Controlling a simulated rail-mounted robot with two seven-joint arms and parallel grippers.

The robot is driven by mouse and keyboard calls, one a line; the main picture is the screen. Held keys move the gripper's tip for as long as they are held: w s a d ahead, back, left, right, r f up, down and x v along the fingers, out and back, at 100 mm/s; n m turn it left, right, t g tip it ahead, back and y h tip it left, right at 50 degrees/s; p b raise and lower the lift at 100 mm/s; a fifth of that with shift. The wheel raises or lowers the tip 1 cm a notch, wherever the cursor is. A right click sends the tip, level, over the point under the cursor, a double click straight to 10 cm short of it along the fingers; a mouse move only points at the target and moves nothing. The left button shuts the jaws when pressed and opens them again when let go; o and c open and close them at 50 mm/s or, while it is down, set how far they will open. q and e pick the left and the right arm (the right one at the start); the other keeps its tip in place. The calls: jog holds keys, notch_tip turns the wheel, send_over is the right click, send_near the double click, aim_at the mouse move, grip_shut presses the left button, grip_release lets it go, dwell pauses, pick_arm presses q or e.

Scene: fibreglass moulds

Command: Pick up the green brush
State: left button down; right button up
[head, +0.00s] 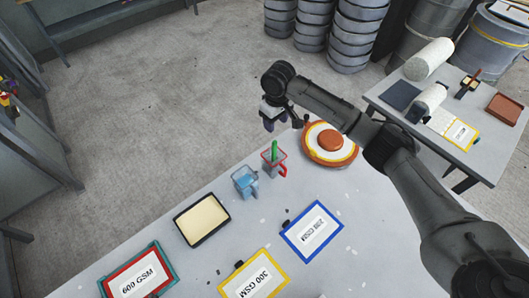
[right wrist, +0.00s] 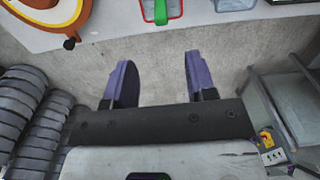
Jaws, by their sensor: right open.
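The green brush (head: 274,150) stands upright in a clear container with a red rim and red handle (head: 282,171), near the far edge of the grey table. Its lower part is hidden inside the container. In the right wrist view the green brush (right wrist: 160,13) shows at the top edge, cut off by the frame. My right gripper (head: 271,123) is open and empty, beyond the table's far edge and just behind the container in the head view. Its two purple fingers (right wrist: 158,77) are apart in the right wrist view, with only floor between them. My left gripper is not in view.
A blue jug (head: 245,181) stands left of the red-handled container. A round orange and white mould (head: 330,157) lies to its right. A cream-filled tray (head: 202,218) and framed labels (head: 312,231) lie nearer. A side table (head: 501,133) with rolls stands at right.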

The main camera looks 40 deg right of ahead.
aim_at(276, 141)
jog(key=f, duration=0.7)
jog(key=shift+s+f, duration=0.25)
jog(key=shift+s, duration=0.05)
jog(key=shift+a+f, duration=0.15)
jog(key=shift+f, duration=3.05)
jog(key=shift+c, duration=0.5)
grip_shut()
